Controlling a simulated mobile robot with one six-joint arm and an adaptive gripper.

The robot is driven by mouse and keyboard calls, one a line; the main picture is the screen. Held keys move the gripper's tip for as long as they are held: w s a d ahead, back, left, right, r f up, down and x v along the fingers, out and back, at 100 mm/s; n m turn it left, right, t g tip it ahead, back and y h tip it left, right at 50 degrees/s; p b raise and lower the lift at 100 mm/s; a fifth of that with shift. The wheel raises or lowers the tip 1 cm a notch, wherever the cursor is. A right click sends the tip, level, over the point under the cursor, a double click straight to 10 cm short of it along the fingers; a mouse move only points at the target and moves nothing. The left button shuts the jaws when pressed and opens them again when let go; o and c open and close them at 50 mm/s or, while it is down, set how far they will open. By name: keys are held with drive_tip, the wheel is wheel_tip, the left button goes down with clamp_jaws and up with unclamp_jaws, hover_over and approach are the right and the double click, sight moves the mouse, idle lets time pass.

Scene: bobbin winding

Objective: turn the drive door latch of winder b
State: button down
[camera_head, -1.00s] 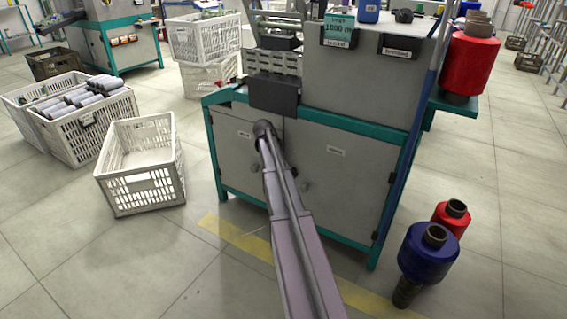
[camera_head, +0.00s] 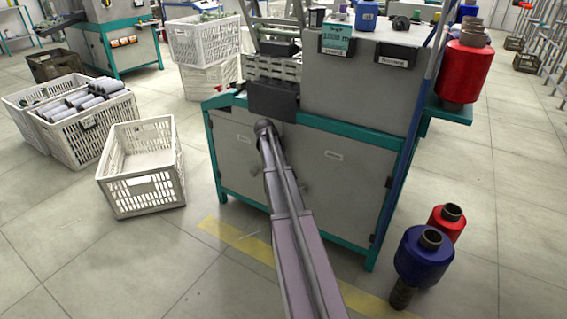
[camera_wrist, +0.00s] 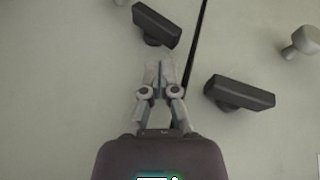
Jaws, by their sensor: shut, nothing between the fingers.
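Winder b is likely the grey cabinet with teal edges (camera_head: 335,185) in the head view; its name is not readable. My arm covers the seam between its two doors. The wrist view shows two dark bar-shaped handles, an upper one (camera_wrist: 157,25) left of the seam and a lower one (camera_wrist: 240,93) right of it. Both lie tilted; I cannot tell which is the drive door latch. My gripper (camera_wrist: 160,68) is shut and empty, its fingertips just below the upper handle in the picture, with no clear contact. The head view hides the gripper behind my arm.
A pale round knob (camera_wrist: 302,42) sticks out from the right door. In the head view, an empty white crate (camera_head: 142,196) stands left of the cabinet. Blue (camera_head: 424,258) and red (camera_head: 447,222) spools stand on the floor at right. Floor in front is clear.

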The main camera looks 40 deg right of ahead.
drive_tip(key=shift+s+d+r+p, duration=0.1)
drive_tip(key=shift+r+p, duration=0.1)
drive_tip(key=shift+r, duration=0.15)
drive_tip(key=shift+s+r+p, duration=0.1)
drive_tip(key=shift+r+p, duration=0.05)
drive_tip(key=shift+r, duration=0.2)
drive_tip(key=shift+r+p, duration=0.35)
drive_tip(key=w+p+v, duration=0.1)
drive_tip(key=p+v, duration=0.6)
drive_tip(key=v, duration=0.1)
drive_tip(key=shift+a+r+p, duration=0.15)
drive_tip(key=shift+a+p, duration=0.2)
drive_tip(key=shift+a, duration=0.2)
